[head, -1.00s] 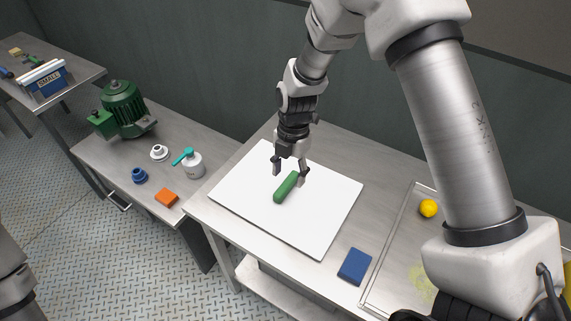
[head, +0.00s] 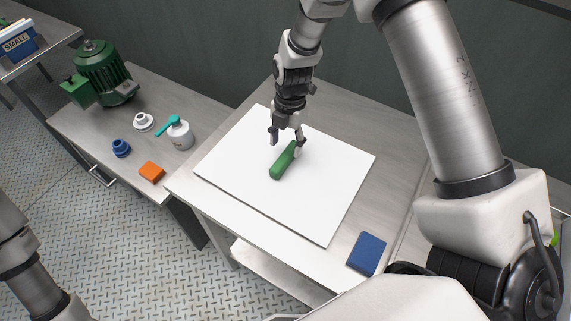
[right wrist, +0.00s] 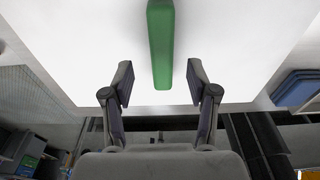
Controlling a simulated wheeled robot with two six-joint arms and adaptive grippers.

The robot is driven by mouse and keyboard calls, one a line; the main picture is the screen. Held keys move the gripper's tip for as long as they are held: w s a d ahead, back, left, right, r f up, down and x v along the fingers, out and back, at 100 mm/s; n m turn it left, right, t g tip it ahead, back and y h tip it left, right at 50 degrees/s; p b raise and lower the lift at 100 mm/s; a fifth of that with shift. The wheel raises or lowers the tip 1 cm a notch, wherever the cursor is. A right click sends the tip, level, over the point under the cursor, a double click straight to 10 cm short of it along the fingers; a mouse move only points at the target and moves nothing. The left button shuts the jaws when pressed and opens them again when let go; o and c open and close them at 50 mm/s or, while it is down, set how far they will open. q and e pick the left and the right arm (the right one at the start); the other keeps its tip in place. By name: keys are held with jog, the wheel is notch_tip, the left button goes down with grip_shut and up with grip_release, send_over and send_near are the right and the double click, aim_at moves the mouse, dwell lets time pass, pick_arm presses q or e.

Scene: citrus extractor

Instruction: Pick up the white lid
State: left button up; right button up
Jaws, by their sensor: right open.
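The white lid (head: 230,160) is a flat square panel lying on the grey workbench, with a green bar-shaped handle (head: 282,162) on its middle. My right gripper (head: 286,142) is open and empty, over the handle's far end. In the right wrist view the lid (right wrist: 90,50) fills the upper part. There the green handle (right wrist: 161,45) runs between the lines of the two open fingers (right wrist: 160,92), with space on both sides. I cannot tell how high the fingertips are above the lid. My left arm shows at the lower left; its gripper is out of view.
A blue block (head: 367,253) lies on the bench right of the lid. A wall stands behind.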

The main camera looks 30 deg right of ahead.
aim_at(286, 155)
jog(key=f, duration=0.1)
jog(key=f+p, duration=0.1)
jog(key=f, duration=0.1)
jog(key=f+p, duration=0.1)
jog(key=shift+s+a+f, duration=0.3)
jog(key=shift+s+f, duration=0.1)
jog(key=shift+w+f, duration=0.1)
jog(key=shift+f, duration=0.1)
jog(key=shift+r, duration=0.1)
grip_shut()
